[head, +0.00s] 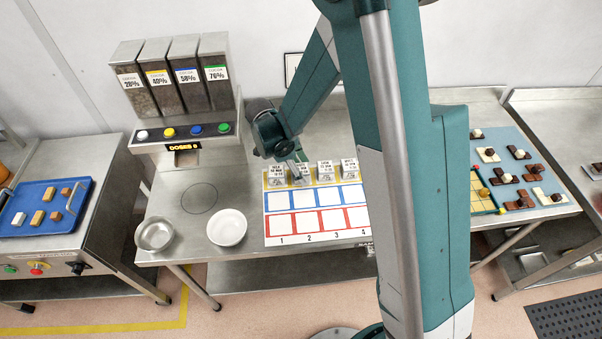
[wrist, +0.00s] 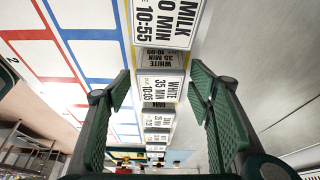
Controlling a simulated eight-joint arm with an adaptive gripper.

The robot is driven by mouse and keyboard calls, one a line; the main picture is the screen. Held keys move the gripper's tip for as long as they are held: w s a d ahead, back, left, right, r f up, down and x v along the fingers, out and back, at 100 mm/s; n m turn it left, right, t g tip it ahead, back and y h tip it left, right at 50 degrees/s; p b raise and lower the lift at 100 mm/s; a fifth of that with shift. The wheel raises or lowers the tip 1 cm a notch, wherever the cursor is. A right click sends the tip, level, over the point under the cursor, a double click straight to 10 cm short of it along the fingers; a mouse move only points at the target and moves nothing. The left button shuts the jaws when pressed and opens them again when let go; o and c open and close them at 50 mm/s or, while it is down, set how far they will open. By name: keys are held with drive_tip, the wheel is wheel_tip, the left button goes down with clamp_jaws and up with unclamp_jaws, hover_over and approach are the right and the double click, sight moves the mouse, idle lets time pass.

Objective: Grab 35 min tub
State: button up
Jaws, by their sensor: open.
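In the wrist view a tub labelled WHITE 35 MIN (wrist: 158,88) lies in line between the two fingers of my gripper (wrist: 160,90). The fingers are open, with a gap on each side of it, and no contact shows. A tub labelled MILK (wrist: 165,20) fills the top of that view, its minutes partly cut off. More labelled tubs (wrist: 157,122) show beyond, too small to read surely. In the head view my gripper (head: 297,163) is over the second tub (head: 300,174) of the row and partly hides it.
The tubs stand along the yellow row of a numbered mat (head: 277,222); its blue and red rows look empty where visible. Neighbouring tubs (head: 276,176) (head: 325,172) are close on both sides. A dispenser (head: 180,90) and two bowls (head: 227,228) (head: 154,234) stand left. My arm hides the mat's right end.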

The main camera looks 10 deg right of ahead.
idle(0.5)
drive_tip(key=c, duration=1)
drive_tip(key=shift+r, duration=0.1)
wheel_tip(320, 180, up, 18)
drive_tip(key=shift+f, duration=0.1)
idle(0.4)
idle(0.6)
wheel_tip(320, 180, up, 7)
drive_tip(key=p, duration=0.3)
hover_over(301, 168)
drive_tip(key=shift+s, duration=0.1)
idle(0.3)
